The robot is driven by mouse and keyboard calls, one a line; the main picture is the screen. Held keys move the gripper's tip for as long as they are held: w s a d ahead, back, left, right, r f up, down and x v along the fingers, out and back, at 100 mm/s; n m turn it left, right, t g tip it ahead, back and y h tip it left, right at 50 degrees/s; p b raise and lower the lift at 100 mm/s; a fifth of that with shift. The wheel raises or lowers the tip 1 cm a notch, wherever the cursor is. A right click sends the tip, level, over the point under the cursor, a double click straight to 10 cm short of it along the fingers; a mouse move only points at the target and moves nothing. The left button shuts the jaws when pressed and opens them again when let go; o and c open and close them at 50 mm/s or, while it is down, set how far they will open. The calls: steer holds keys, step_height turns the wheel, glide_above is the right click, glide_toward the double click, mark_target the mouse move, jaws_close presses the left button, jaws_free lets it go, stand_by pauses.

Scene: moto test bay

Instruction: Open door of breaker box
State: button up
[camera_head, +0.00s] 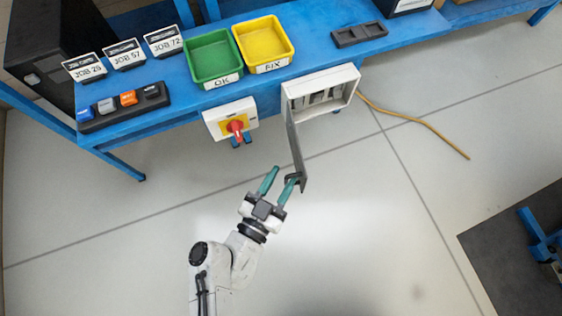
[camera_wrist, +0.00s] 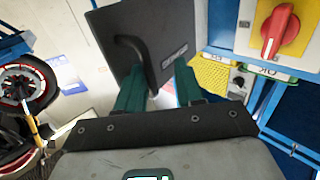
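The breaker box (camera_head: 322,92) is a white box on the front of the blue bench, with its interior showing. Its dark grey door (camera_head: 296,140) stands swung out from the box's left side, seen nearly edge-on in the head view. In the wrist view the door's face (camera_wrist: 160,28) shows a dark bar handle (camera_wrist: 132,50) and a small label. My gripper (camera_head: 280,183) has green fingers spread apart with nothing between them. Its right finger is beside the handle end of the door; I cannot tell whether they touch. In the wrist view my gripper (camera_wrist: 160,85) overlaps the door's lower edge.
A red rotary switch (camera_head: 236,127) on a yellow and white housing is left of the door. Green (camera_head: 212,60) and yellow (camera_head: 263,45) bins stand on the bench above. A yellow cable (camera_head: 420,122) runs from the box's right side. The floor around my arm is clear.

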steer(key=shift+s, duration=0.1)
steer(key=v, duration=1)
steer(key=shift+s+a+b, duration=0.2)
steer(key=shift+a+b, duration=0.05)
steer(key=shift+b, duration=0.2)
steer(key=shift+f, duration=0.1)
